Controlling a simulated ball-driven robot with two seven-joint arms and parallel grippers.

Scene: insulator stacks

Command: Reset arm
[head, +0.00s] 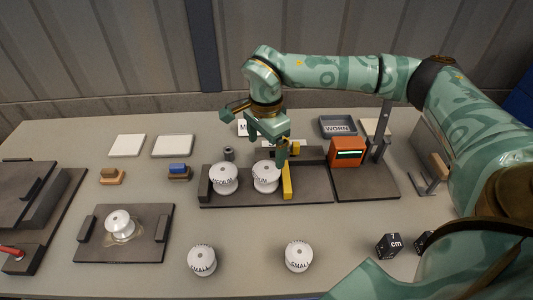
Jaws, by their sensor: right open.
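My right gripper (277,142) is open above the back of the middle dark fixture (315,188), close over the right one of two white insulators. The left insulator (223,179) and the right insulator (266,176) stand upright on that fixture, between dark and yellow stops. I see nothing between the jaws, though the gripper's body hides part of the space there. My right arm reaches in from the right side and bends down at the wrist. My left gripper is not in view.
Two white insulators (202,260) and (298,256) stand at the front. Another insulator (119,223) sits on a left plate. An orange device (347,151) stands right of the fixture, with a grey "WORN" tray (338,126) behind. Black cubes (388,246) lie front right. The front middle is clear.

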